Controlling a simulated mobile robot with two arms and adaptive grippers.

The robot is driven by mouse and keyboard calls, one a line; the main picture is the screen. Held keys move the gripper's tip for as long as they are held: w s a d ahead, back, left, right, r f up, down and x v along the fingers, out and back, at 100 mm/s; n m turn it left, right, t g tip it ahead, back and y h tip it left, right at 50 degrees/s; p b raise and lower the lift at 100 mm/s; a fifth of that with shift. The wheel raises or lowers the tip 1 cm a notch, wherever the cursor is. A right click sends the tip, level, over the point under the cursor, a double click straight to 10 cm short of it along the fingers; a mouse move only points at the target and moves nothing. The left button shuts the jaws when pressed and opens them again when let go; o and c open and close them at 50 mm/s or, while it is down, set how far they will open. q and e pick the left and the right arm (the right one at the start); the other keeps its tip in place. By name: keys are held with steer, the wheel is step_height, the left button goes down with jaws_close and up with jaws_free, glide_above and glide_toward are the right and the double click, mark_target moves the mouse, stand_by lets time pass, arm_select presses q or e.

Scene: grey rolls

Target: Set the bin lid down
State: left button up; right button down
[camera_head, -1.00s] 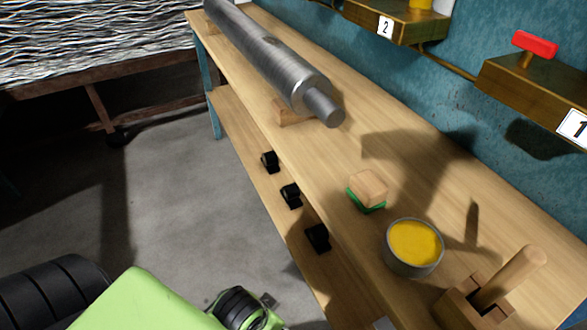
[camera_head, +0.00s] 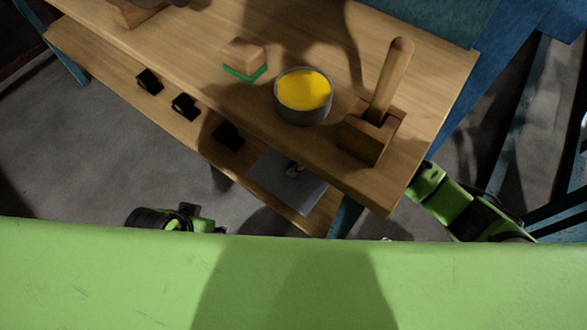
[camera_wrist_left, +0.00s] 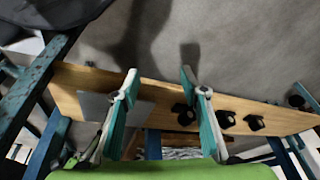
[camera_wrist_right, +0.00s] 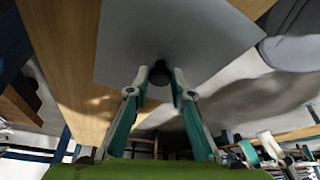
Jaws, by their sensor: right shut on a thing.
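The bin lid is a flat grey sheet (camera_head: 285,188) at the right end of the bench's lower shelf; it also shows in the left wrist view (camera_wrist_left: 98,105). In the right wrist view the lid (camera_wrist_right: 185,35) fills the upper middle, with its black knob (camera_wrist_right: 160,75) between my right fingertips. My right gripper (camera_wrist_right: 159,80) is shut on that knob. In the head view the bench top hides much of my right gripper. I cannot tell if the lid touches the shelf. My left gripper (camera_wrist_left: 158,74) is open and empty, apart from the shelf.
Several black knobs or blocks (camera_head: 184,106) line the lower shelf (camera_head: 110,88) left of the lid. On the bench top (camera_head: 190,45) are a wooden block with green base (camera_head: 244,60), a can of yellow stuff (camera_head: 303,95) and a wooden holder with handle (camera_head: 372,135).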

steer(key=shift+w+a, duration=0.1)
steer(key=shift+a, duration=0.25)
steer(key=shift+f, duration=0.2)
step_height(320, 180, down, 3)
steer(key=shift+f+b, duration=0.1)
steer(key=shift+b, duration=0.7)
arm_select(q)
steer(key=shift+w+d+f+t, duration=0.15)
steer(key=shift+w+f+t, duration=0.05)
steer(key=shift+w, duration=0.3)
steer(key=shift+w+d+f+t, duration=0.15)
steer(key=shift+w+f+t, duration=0.05)
steer(key=shift+w, duration=0.3)
arm_select(e)
steer(key=c, duration=1.8)
jaws_free()
arm_select(q)
steer(key=shift+w, duration=0.1)
